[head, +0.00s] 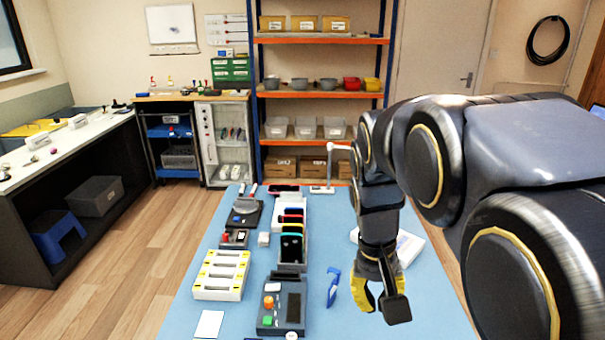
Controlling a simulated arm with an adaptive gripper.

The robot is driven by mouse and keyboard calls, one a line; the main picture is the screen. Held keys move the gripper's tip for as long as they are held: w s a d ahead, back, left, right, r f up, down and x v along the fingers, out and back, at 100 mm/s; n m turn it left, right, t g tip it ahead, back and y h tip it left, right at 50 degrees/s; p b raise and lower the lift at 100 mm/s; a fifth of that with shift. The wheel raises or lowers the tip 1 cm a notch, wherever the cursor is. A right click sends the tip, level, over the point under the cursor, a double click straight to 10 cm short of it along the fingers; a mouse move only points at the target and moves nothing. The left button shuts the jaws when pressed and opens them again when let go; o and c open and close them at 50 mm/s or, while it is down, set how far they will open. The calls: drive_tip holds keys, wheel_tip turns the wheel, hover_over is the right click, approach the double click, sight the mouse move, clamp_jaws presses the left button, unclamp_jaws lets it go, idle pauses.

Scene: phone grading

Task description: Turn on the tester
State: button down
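A dark grey device (284,308), which looks like the tester, lies near the front middle of the blue table. It has an orange knob (269,302), a green button (268,320) and a small dark display (294,300). I cannot tell whether it is lit. A smaller unit with a red part (228,237) stands farther back on the left. My gripper (383,308) points down over the table, to the right of the dark grey device and apart from it. Its yellow-and-black fingers are spread, with nothing visible between them.
A blue tool (333,287) lies between the device and my gripper. A rack of phones (291,245) stands behind the device. A white slotted tray (221,275) and a white card (209,324) lie to the left. A white box (408,246) is partly behind my arm.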

drive_tip(key=w+a+f+t, duration=0.1)
drive_tip(key=w+a+f, duration=0.15)
drive_tip(key=w, duration=0.75)
drive_tip(key=n+t, duration=0.1)
drive_tip(key=t, duration=0.1)
hover_over(275, 285)
drive_tip(key=s+a, duration=0.1)
drive_tip(key=s, duration=0.2)
wheel_tip(275, 285, down, 12)
drive_tip(key=shift+s+a+r+y, duration=0.15)
drive_tip(key=shift+s+r+y, duration=0.05)
drive_tip(key=shift+y, duration=0.2)
drive_tip(key=x, duration=1.2)
drive_tip(key=shift+s+f, duration=0.15)
drive_tip(key=shift+d+f, duration=0.3)
drive_tip(key=shift+f, duration=0.5)
